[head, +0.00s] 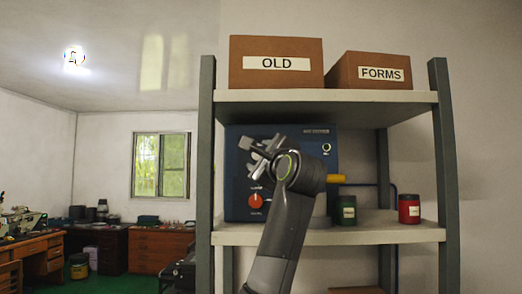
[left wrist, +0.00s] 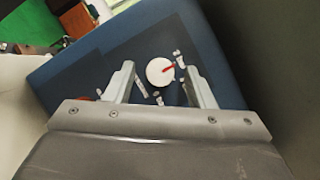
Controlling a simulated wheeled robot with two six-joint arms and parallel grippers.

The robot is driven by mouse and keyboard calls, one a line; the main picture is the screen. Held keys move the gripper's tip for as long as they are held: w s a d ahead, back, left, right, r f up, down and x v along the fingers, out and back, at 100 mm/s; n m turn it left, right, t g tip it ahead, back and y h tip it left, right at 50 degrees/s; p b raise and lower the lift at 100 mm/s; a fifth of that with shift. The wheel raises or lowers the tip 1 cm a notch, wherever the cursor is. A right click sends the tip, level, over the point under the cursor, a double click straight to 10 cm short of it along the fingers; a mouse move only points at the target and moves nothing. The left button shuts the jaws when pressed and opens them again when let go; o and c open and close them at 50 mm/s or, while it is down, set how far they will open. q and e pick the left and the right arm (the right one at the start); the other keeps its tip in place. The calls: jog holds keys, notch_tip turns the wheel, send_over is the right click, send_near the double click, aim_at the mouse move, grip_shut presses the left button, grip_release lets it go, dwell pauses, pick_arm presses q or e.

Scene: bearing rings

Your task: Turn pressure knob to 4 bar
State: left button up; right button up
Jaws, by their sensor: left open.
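The blue control box (head: 237,181) stands on the middle shelf in the head view. Its face (left wrist: 200,50) fills much of the left wrist view. A round white knob (left wrist: 158,75) with a red pointer line sits on that face, with small white marks around it that I cannot read. The pointer slants to the upper right in that view. My left gripper (head: 262,147) is in front of the box, open. In the left wrist view its fingers (left wrist: 159,67) stand either side of the knob, with gaps showing. The gripper and arm hide the white knob in the head view.
A dark green jar (head: 347,211) and a red jar (head: 409,209) stand right on the shelf. Boxes marked OLD (head: 276,80) and FORMS (head: 370,83) are above.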

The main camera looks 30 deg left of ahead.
pick_arm(q)
jog(key=c, duration=1)
jog(key=shift+o, duration=0.2)
jog(key=m+t+b, duration=0.2)
jog(key=m, duration=0.2)
jog(key=m+t+h+b, duration=0.1)
jog(key=m+t+b, duration=0.1)
jog(key=m, duration=0.2)
jog(key=m+t+h+b, duration=0.1)
jog(key=m+b, duration=0.1)
jog(key=m, duration=0.2)
jog(key=shift+s+a+f+t, duration=0.1)
jog(key=shift+a+f+t, duration=0.2)
jog(key=shift+f+t, duration=0.1)
jog(key=shift+r+m+t+h+b, duration=0.15)
jog(key=shift+m+t+h, duration=0.3)
jog(key=shift+m, duration=0.6)
jog(key=shift+f+m+t+h+b, duration=0.15)
jog(key=shift+m+t+h, duration=0.3)
jog(key=shift+m, duration=0.6)
jog(key=shift+r+m+h, duration=0.15)
jog(key=shift+m+h, duration=0.15)
jog(key=shift+m, duration=0.1)
jog(key=shift+s, duration=0.1)
